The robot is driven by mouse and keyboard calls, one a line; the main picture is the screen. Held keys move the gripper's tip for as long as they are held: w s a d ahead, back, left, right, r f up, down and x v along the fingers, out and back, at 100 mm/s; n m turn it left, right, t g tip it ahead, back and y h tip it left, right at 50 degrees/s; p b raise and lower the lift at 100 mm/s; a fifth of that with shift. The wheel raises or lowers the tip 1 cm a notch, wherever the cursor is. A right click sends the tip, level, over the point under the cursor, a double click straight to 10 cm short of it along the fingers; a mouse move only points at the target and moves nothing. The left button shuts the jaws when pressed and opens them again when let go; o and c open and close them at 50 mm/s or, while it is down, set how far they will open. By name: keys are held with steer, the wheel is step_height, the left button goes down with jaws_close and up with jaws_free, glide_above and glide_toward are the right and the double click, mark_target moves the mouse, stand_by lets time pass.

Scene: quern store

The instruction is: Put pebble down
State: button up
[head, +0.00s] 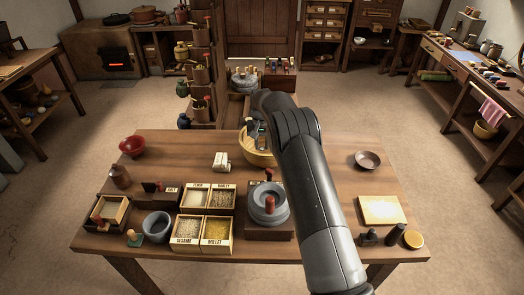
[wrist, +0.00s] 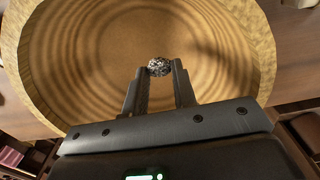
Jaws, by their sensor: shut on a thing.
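In the wrist view a small speckled grey pebble (wrist: 160,67) sits between the tips of my gripper (wrist: 160,75), which is shut on it. Below and around it is the inside of a round tan bowl or basket (wrist: 90,50) with ringed walls. In the head view the yellowish bowl (head: 253,158) stands at the back middle of the table, partly hidden by my arm. My gripper (head: 254,136) is over its back part. The pebble is hidden in the head view. I cannot tell whether it touches the bowl's bottom.
On the table (head: 320,180) are a stone quern (head: 285,207), labelled grain boxes (head: 187,229), a grey mortar (head: 157,227), white blocks (head: 221,161), a red bowl (head: 132,146), a small dark dish (head: 368,160) and a pale board (head: 381,209).

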mark_target(262, 150)
steer(key=shift+f, duration=1.85)
steer(key=shift+f, duration=0.1)
steer(key=o, duration=1)
steer(key=shift+c, duration=0.2)
